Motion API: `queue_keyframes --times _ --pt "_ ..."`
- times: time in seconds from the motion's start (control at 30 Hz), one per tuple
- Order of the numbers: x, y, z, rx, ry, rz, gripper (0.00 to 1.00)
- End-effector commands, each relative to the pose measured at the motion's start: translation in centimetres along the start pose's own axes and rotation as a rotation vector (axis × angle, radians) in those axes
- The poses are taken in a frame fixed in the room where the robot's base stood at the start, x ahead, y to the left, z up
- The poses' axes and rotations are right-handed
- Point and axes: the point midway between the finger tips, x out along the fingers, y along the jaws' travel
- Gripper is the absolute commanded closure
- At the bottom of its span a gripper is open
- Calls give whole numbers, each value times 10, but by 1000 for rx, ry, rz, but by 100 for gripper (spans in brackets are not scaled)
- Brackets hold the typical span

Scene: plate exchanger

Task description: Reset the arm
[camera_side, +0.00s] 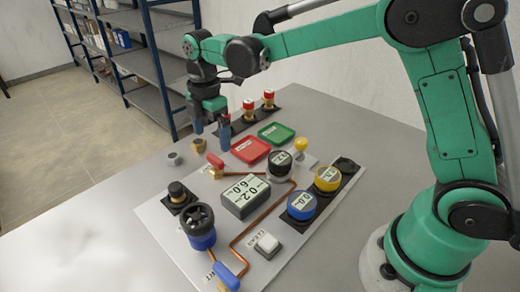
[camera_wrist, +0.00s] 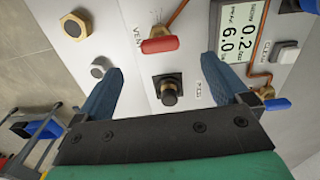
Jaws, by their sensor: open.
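My gripper (camera_side: 211,130) hangs pointing down at the far left part of the table in the side view. Its two blue fingers are apart, with nothing seen between them. In the wrist view my gripper (camera_wrist: 161,64) also shows open. There a red handle (camera_wrist: 165,45) and a black knob (camera_wrist: 168,93) on the panel appear between the fingers, below them. The arm reaches from its base at the right across the back of the panel. In the side view the fingertips are near a brass hex nut (camera_side: 199,146); I cannot tell their exact height.
The panel (camera_side: 165,228) bears a display block (camera_side: 245,196), a blue pump-like part (camera_side: 200,228), copper pipe and several gauges. A red tray (camera_side: 251,150), a green tray (camera_side: 277,133) and red-topped posts (camera_side: 249,109) stand behind. A grey cap (camera_side: 174,159) sits left. Table space at left is clear.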

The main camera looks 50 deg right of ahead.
Motion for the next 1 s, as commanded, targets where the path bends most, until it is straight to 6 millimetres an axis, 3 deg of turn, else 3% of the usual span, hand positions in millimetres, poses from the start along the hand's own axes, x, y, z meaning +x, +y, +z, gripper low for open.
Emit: queue_keyframes --times 0.17,0.27,0.43,0.6,0.8,1.0 --pt "-5 -3 2 38 2 15 5" --pt "-17 -12 7 153 11 59 5" --pt "-43 -43 22 499 64 188 5" --pt "-56 -80 35 874 167 318 5" --pt "-52 -118 47 1265 332 434 5" --pt "-42 -136 52 1486 456 485 5"
